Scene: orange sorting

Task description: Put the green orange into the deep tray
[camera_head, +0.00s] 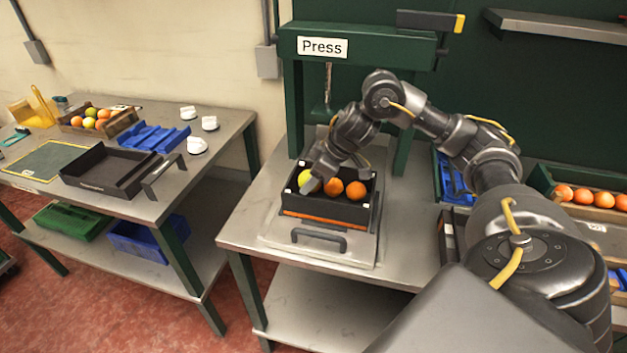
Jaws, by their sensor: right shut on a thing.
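The green orange (305,177), yellow-green in colour, is at the left end of a black box (325,211) standing on the press plate. My right gripper (316,179) reaches down into the box from above and is shut on the green orange; its fingertips are partly hidden. Two orange-coloured oranges (355,190) sit in the box to its right. A wide black tray (105,172) lies empty on the left table; I cannot tell whether this or the black box is the deep tray. My left gripper is not in view.
The left table (227,124) holds a crate of mixed fruit (97,118), a blue tray (152,137) and white cups (197,145). A gap separates it from the press table. The green press frame (293,95) stands behind the box. More oranges (603,200) lie at the right.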

